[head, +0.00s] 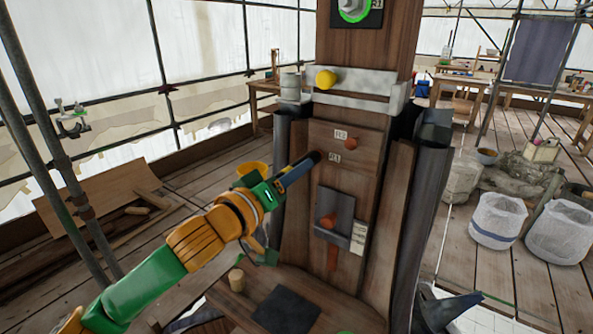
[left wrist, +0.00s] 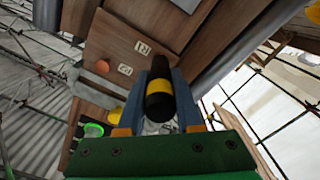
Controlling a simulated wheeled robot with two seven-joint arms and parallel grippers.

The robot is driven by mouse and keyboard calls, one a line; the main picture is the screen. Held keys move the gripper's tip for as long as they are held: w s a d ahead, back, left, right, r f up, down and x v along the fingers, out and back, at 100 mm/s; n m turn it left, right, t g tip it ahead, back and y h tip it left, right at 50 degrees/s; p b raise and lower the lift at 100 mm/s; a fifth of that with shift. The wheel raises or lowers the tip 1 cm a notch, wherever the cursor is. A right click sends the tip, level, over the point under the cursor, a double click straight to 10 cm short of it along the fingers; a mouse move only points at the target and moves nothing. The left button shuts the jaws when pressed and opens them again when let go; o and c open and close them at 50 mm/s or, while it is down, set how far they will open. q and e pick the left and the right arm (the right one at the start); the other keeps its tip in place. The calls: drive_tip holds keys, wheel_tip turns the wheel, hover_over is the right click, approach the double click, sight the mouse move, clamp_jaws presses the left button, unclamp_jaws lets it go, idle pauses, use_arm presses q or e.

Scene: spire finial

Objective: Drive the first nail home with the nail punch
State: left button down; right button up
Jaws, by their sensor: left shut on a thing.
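My left gripper (head: 288,178) is shut on the nail punch (left wrist: 159,98), a dark rod with a yellow band. In the head view the punch's dark end (head: 315,157) is close to the wooden face (head: 372,165) of the post, just left of the lower small white label (head: 335,157). I cannot tell whether it touches. No nail shows at that spot; the punch may hide it. An orange-brown round head (head: 351,143) stands out beside the upper label (head: 341,134). It also shows in the left wrist view (left wrist: 101,66). My right gripper is not in view.
Dark sheet flanks stand both sides of the post.

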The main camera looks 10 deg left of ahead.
use_arm(q)
drive_tip(key=b+v, duration=0.1)
drive_tip(key=v, duration=0.5)
idle(1.9)
